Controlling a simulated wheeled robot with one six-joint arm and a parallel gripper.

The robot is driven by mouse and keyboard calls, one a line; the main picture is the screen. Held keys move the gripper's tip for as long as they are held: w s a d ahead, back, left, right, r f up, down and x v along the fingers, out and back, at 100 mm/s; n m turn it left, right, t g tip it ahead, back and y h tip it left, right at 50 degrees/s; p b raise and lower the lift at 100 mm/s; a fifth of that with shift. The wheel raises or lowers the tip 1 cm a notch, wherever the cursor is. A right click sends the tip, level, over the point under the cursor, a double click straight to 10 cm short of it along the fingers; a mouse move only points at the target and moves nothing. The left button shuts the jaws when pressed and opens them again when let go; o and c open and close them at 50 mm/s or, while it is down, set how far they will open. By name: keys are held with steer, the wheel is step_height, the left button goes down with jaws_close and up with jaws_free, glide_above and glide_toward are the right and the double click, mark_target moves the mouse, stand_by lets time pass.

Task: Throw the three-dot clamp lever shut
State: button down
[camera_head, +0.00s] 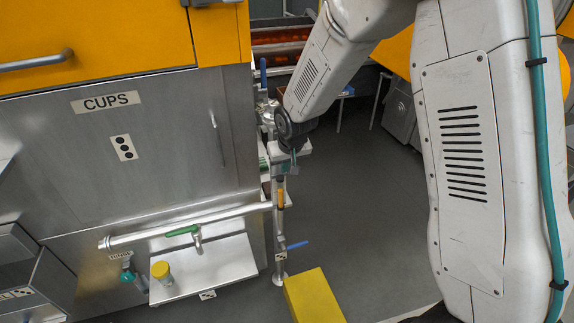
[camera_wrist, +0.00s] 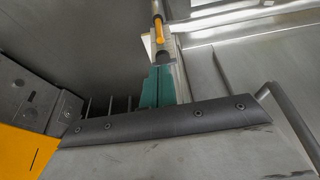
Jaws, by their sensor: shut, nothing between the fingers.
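My gripper (camera_head: 281,172) is in the middle of the head view, above the upright pipe at the machine's right corner. In the wrist view its teal fingers (camera_wrist: 158,86) are together, with nothing between them. An orange lever (camera_head: 281,199) lies along the pipe just below the gripper; it also shows in the wrist view (camera_wrist: 158,29), beyond the fingertips and apart from them. A blue lever (camera_head: 297,245) sticks out to the right lower on the pipe.
The steel machine front carries a CUPS label (camera_head: 106,102) and a dotted plate (camera_head: 123,147). A green-handled valve (camera_head: 182,231) sits on the horizontal pipe (camera_head: 180,226). A yellow-topped jar (camera_head: 161,272) stands on a steel shelf. A yellow block (camera_head: 314,297) is below; grey floor lies right.

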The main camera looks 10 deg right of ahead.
steer(key=shift+w+f, duration=0.15)
steer(key=shift+w, duration=0.05)
steer(key=shift+r, duration=0.2)
stand_by(0.5)
steer(key=shift+s+d+g, duration=0.8)
steer(key=shift+s+d, duration=0.55)
steer(key=shift+s, duration=7.15)
steer(key=s+d+r, duration=0.4)
steer(key=s+r, duration=0.6)
steer(key=r, duration=0.1)
steer(key=s+d+r+m+g, duration=0.1)
steer(key=s+d+r, duration=0.3)
steer(key=s+r, duration=0.7)
steer(key=shift+s+r, duration=0.3)
steer(key=shift+r, duration=0.15)
